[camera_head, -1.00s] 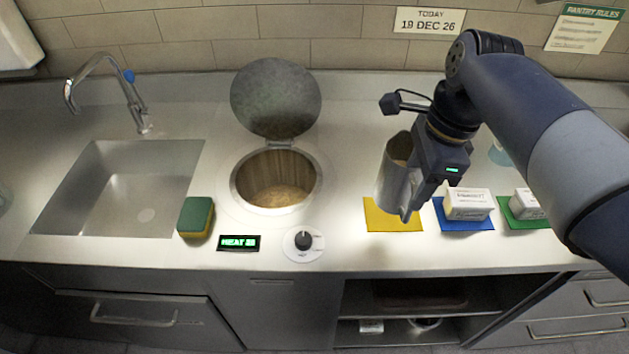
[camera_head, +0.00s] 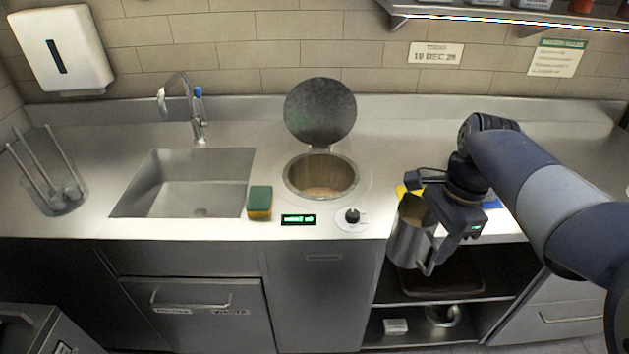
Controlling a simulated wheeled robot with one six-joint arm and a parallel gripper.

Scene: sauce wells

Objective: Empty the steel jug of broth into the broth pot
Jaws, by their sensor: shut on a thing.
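The steel jug (camera_head: 407,241) is held by my gripper (camera_head: 437,232), which is shut on it. The jug is about upright, with brownish content showing at its mouth. It hangs in front of the counter's front edge, right of the broth pot. The broth pot (camera_head: 321,176) is a round well sunk in the counter, with a little brownish liquid low inside. Its round lid (camera_head: 320,111) stands open at the back. The fingertips are partly hidden by the jug and the wrist.
A knob (camera_head: 352,216), a lit display (camera_head: 298,220) and a green and yellow sponge (camera_head: 260,203) sit in front of and left of the pot. A sink (camera_head: 185,185) with a tap (camera_head: 197,112) lies further left.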

